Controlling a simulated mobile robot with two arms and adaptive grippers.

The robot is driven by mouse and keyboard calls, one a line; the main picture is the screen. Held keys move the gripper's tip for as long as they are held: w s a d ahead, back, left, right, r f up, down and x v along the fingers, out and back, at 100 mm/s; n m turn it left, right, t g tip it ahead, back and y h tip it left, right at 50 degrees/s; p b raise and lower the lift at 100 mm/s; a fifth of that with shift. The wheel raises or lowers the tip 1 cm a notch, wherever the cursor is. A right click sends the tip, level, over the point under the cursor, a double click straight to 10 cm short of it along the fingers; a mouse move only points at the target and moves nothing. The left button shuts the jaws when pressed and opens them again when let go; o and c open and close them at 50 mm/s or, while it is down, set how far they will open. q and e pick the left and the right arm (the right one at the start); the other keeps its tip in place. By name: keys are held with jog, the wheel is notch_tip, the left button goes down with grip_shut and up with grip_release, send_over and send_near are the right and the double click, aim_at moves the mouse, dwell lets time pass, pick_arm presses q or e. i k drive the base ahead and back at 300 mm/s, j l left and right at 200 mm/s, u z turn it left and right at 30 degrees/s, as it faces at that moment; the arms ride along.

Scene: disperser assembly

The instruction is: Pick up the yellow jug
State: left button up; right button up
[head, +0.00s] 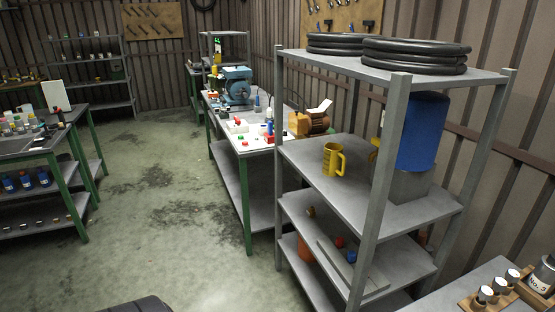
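The yellow jug (332,159) stands upright on the second shelf from the top of the grey metal rack, near its front left part. Its handle points to the right in the head view. Nothing is touching it from my side. Neither my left gripper nor my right gripper is in view.
The grey rack (398,120) has posts at its corners and black tires (415,52) on top. A blue cylinder (424,130) stands right of the jug. A workbench (250,147) with tools is behind. Open concrete floor (165,225) lies to the left.

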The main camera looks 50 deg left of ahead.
aim_at(333, 158)
jog(key=u, duration=1.25)
jog(key=z, duration=1.55)
jog(key=u, duration=1.55)
jog(key=z, duration=0.35)
jog(key=i+j+z, duration=0.35)
jog(key=j+z, duration=0.15)
jog(key=j, duration=0.2)
jog(key=i+j+z, duration=0.2)
jog(key=j, duration=0.2)
jog(key=k+l, duration=0.05)
jog(key=k, duration=0.05)
